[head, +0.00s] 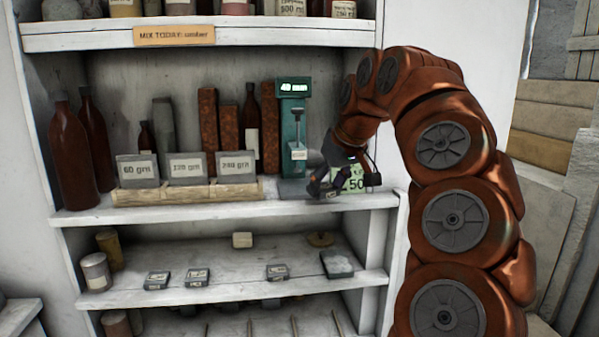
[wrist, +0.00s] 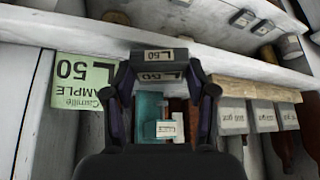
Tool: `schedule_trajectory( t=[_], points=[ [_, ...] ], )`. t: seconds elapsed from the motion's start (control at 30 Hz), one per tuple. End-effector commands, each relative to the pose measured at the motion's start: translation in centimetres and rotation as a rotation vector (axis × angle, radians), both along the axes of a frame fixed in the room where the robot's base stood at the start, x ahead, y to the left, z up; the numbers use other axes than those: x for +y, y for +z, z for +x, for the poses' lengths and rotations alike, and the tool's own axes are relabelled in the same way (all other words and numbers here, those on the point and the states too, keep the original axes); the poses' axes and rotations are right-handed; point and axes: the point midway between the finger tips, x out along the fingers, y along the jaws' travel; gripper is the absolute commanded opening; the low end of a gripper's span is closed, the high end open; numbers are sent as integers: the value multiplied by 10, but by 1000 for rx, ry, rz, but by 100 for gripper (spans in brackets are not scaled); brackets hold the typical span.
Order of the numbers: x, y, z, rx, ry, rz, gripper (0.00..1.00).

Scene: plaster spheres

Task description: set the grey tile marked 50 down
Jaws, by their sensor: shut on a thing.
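My gripper (wrist: 159,78) is shut on the grey tile (wrist: 158,56), its two fingers on the tile's left and right ends in the wrist view. The tile's dark faces carry pale labels reading L and 50, upside down in this view. In the head view my gripper (head: 326,182) is low over the right end of the upper shelf board (head: 225,211), just right of the teal gauge (head: 291,125). There the tile is mostly hidden by the fingers. I cannot tell whether it touches the shelf. A green sample card (head: 354,180) marked 50 stands just right of my gripper.
Grey blocks labelled in grit (head: 187,169) sit in a wooden rack (head: 130,196) left of the gauge. Brown bottles (head: 72,150) and rusty bars stand behind. Several small dark tiles (head: 196,277) lie on the shelf below. Little free board shows around my gripper.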

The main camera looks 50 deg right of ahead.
Motion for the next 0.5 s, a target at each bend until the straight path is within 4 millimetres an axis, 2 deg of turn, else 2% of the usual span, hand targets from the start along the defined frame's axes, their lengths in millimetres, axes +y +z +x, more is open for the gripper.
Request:
schedule_trajectory(
  t=[0.03, 0.3, 0.5],
  points=[
    [-2, 2, 11, 4, 1, 1, 17],
    [-15, 2, 54, 0, -3, -2, 17],
    [-20, 1, 70, 0, -4, 0, 17]
  ],
)
